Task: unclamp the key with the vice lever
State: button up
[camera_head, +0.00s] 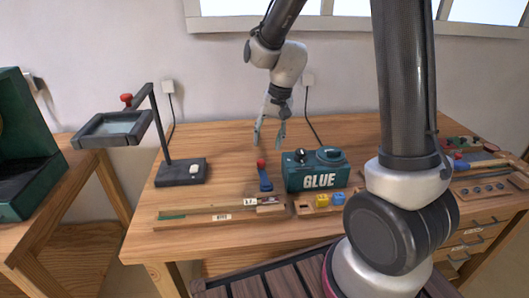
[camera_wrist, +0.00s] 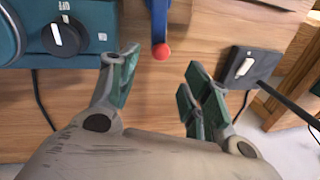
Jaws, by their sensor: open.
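The vice lever is a blue bar with a red ball on its end (camera_head: 264,175). It stands on the table left of the glue box, and it also shows at the top middle of the wrist view (camera_wrist: 159,20). A long thin wooden piece, seemingly the key (camera_head: 195,216), lies along the front of the table, its right end by the lever's base. How it is clamped is too small to tell. My gripper (camera_head: 269,138) is open and empty above the table, behind the lever. In the wrist view the red ball appears just beyond and between my fingers (camera_wrist: 160,75), apart from them.
A green glue box (camera_head: 318,172) with knobs stands close right of the lever. A magnifier lamp with a dark base (camera_head: 181,172) stands to the left. Small yellow and blue blocks (camera_head: 329,200) sit in front of the box. Bare table lies between lamp and lever.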

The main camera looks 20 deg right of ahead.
jog(key=shift+v, duration=1.85)
jog(key=s+d+r+n+t, duration=0.1)
jog(key=s+d+r, duration=0.2)
jog(key=s, duration=0.4)
jog(key=s+d+r+n+t+h, duration=0.1)
jog(key=s+d+r, duration=0.3)
jog(key=s, duration=0.4)
jog(key=s+d+r+n+t+h, duration=0.1)
jog(key=s+d+r, duration=0.3)
jog(key=s, duration=0.4)
jog(key=shift+d+r+n, duration=0.2)
jog(key=shift+r+n, duration=0.4)
jog(key=shift+r, duration=0.15)
